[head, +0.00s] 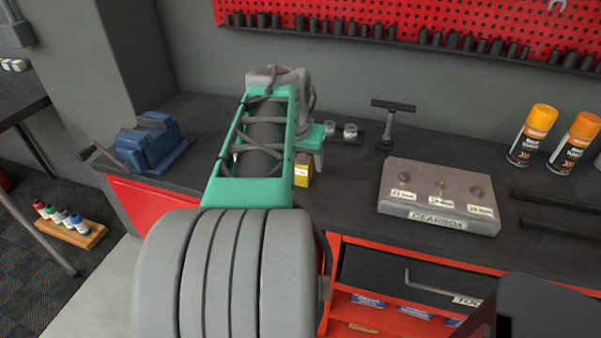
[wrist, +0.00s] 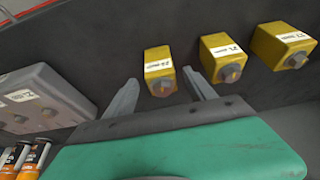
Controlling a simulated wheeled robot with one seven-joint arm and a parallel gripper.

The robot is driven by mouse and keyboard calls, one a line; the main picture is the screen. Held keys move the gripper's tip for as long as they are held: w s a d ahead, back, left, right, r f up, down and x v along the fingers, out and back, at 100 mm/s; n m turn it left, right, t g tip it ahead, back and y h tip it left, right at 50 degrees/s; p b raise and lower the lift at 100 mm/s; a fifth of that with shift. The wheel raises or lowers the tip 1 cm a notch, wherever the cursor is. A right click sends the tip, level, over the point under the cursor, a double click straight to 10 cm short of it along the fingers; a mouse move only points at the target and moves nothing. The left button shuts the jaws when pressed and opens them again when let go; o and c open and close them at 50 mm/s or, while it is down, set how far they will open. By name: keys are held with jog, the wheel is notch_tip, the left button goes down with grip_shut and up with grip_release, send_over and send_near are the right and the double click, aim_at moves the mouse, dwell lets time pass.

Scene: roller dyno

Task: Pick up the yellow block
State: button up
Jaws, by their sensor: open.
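Three yellow blocks with white labels and grey hex studs show in the wrist view: a left one (wrist: 160,70), a middle one (wrist: 222,57) and a right one (wrist: 282,45). My gripper (wrist: 160,80) is open and empty, its two grey fingers pointing toward the left block, with one finger to each side of it in the picture. I cannot tell whether the fingers reach down beside it. In the head view one yellow block (head: 302,172) shows on the dark bench beside my green arm; my arm hides the fingers there.
A grey gearbox block (head: 438,197) stands right on the bench (head: 345,190); it also shows in the wrist view (wrist: 42,100). A blue vise (head: 153,143) is at left. A black T-handled tool (head: 390,125) and spray cans (head: 532,136) stand toward the back right.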

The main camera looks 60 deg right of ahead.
aim_at(304, 168)
jog(key=x, duration=0.5)
jog(key=shift+w+d, duration=0.15)
jog(key=shift+c, duration=0.5)
grip_shut()
jog(key=shift+r, duration=0.15)
